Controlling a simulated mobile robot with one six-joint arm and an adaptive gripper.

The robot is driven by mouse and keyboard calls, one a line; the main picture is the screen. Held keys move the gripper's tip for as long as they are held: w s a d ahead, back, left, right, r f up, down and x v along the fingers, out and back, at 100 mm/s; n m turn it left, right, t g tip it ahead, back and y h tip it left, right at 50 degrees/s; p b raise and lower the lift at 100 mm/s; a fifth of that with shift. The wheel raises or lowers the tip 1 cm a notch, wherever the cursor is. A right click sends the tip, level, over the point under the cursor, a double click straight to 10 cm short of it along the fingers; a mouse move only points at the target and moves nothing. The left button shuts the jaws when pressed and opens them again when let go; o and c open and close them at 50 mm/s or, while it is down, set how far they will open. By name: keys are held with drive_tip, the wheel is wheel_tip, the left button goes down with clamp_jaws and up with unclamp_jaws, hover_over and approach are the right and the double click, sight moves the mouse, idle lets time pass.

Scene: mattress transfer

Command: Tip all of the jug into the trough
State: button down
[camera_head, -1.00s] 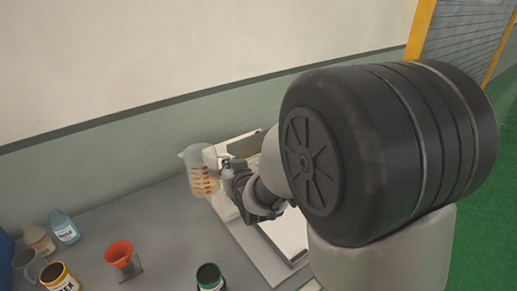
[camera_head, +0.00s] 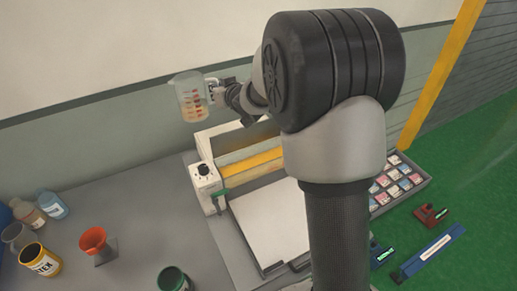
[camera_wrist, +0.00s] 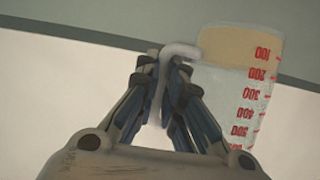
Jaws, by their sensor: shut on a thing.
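The clear jug (camera_head: 192,97) with red scale marks is held in the air at the back, roughly upright, with amber-beige liquid low inside. My gripper (camera_head: 218,92) is shut on its handle, on the jug's right side. The wrist view shows the fingers (camera_wrist: 163,65) closed around the pale handle, with the jug (camera_wrist: 240,90) beside them, inverted in that picture, the liquid at its base end. Below and right of the jug is a bench machine with a yellow bar (camera_head: 250,163). I cannot tell for sure which part is the trough; my arm hides some of the machine.
The wall is close behind the jug. A tray of small packets (camera_head: 400,180) is at right.

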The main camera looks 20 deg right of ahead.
drive_tip(key=w+d+r+n+y+p, duration=0.1)
drive_tip(key=w+d+r+y+p, duration=0.2)
drive_tip(key=d, duration=0.4)
drive_tip(key=w+d+r+n+p, duration=0.1)
drive_tip(key=w+d+n+p, duration=0.1)
drive_tip(key=w+d+p, duration=0.45)
drive_tip(key=s+d+f+p, duration=0.1)
drive_tip(key=s+d+f, duration=0.1)
drive_tip(key=s+d, duration=0.2)
drive_tip(key=s+d+f+n+g+y+p, duration=0.1)
drive_tip(key=s+d+f+p, duration=0.1)
drive_tip(key=d, duration=0.6)
drive_tip(key=s+d+f+y+p, duration=0.1)
drive_tip(key=s+d+f+p, duration=0.1)
drive_tip(key=s+d+f, duration=0.2)
drive_tip(key=shift+s+d+n+g, duration=0.3)
drive_tip(key=shift+s+d+g, duration=0.1)
drive_tip(key=shift+s+d, duration=0.7)
drive_tip(key=shift+p, duration=0.35)
